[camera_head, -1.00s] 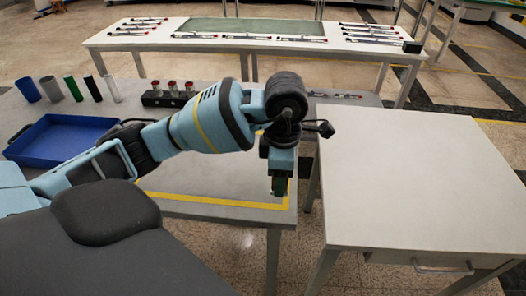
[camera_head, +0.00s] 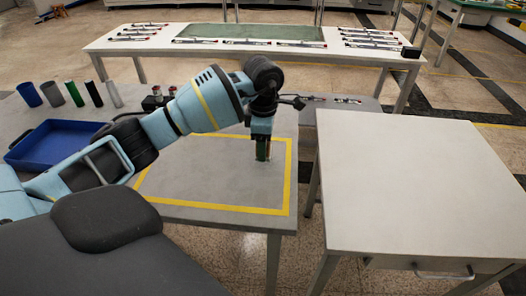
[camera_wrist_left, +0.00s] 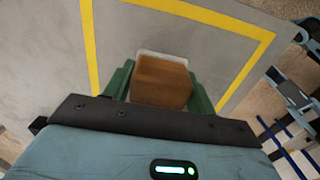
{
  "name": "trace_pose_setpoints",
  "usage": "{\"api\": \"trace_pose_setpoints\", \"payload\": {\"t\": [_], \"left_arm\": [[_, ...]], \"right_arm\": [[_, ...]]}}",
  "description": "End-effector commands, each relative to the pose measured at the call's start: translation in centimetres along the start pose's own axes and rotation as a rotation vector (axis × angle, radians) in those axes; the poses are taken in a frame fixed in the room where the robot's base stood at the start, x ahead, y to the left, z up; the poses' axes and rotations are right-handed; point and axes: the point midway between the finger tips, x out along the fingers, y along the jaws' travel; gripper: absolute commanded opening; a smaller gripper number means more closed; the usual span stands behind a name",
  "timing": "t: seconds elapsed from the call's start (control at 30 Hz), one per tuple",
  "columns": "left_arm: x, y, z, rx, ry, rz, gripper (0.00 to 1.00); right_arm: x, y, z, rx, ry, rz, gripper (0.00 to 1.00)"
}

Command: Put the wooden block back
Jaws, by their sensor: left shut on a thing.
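The wooden block (camera_wrist_left: 162,82) is brown and sits between the green fingers of my left gripper in the left wrist view. A pale edge shows just beyond it. My left gripper (camera_head: 263,153) is shut on the block and points down inside the yellow-taped outline (camera_head: 287,185) on the grey table (camera_head: 200,180), near the outline's right side. In the head view the block is mostly hidden by the fingers. I cannot tell whether it touches the table. My right gripper is not in view.
A blue tray (camera_head: 20,153) lies at the table's left, with several upright cylinders (camera_head: 72,93) behind it. A small rack (camera_head: 157,98) is partly hidden by my arm. A white table (camera_head: 420,185) stands at the right across a gap. The taped area's middle is clear.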

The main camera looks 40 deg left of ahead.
Motion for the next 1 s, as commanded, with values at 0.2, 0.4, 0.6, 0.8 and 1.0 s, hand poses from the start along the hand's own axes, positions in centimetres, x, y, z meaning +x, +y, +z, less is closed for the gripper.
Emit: {"api": "trace_pose_setpoints", "payload": {"t": [0.2,0.4,0.6,0.8,1.0], "left_arm": [[2.7,0.3,-0.2,-0.002,0.0,-0.001,0.34],[3.5,0.3,-0.1,-0.002,-0.001,0.002,0.34],[3.6,0.3,-0.2,-0.002,0.0,0.001,0.34],[3.8,0.3,-0.2,-0.002,0.0,0.001,0.7],[3.8,0.3,-0.2,-0.002,0.0,0.001,0.78]], "right_arm": [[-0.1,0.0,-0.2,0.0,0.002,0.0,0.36],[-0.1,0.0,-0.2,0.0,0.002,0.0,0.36],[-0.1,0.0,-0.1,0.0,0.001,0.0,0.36],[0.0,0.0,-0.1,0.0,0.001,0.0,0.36],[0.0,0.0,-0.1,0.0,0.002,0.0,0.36]]}}
